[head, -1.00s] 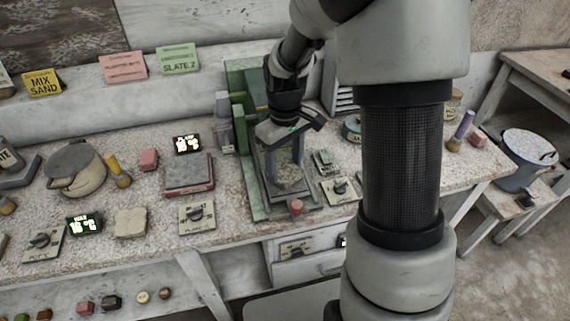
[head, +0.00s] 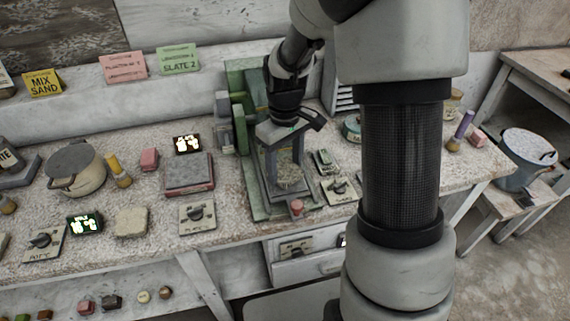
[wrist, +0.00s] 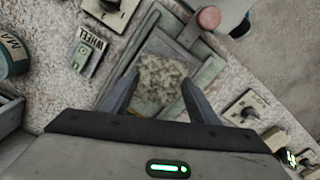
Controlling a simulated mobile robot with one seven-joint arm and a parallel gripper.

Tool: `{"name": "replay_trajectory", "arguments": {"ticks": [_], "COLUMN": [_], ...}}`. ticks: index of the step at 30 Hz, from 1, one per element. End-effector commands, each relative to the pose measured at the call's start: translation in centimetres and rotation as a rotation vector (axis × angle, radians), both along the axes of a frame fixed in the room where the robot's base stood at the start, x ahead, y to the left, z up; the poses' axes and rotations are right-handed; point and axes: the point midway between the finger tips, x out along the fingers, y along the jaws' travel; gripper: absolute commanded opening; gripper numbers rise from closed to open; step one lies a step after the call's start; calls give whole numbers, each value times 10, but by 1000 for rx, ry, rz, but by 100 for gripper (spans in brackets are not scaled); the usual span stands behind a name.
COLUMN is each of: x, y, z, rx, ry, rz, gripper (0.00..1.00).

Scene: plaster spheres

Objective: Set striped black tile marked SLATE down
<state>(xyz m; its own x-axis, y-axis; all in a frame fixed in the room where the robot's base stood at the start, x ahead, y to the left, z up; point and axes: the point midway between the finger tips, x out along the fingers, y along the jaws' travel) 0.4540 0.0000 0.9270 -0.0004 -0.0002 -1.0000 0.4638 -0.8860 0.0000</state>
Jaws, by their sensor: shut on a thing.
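My gripper (head: 286,168) points down over the green press-like stand (head: 256,205) in the head view. In the wrist view its two fingers (wrist: 161,84) are on either side of a rough grey-beige block (wrist: 163,68), shut on it. The block also shows low between the fingers in the head view (head: 288,180). I see no black stripes and no SLATE mark on it. Whether it touches the plate below is unclear. A grey thing with a label ending in "ATE" (head: 8,158) is cut off at the left edge.
A tag reading WHEEL (wrist: 88,50) is close by. A bucket (head: 528,158) stands on a stool at right.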

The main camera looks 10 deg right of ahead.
Motion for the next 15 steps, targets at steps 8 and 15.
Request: {"name": "replay_trajectory", "arguments": {"ticks": [8,15], "x": [0,0], "y": [0,0], "z": [-3,-8], "rx": [0,0], "ry": [-1,-1], "rz": [0,0], "gripper": [24,24]}}
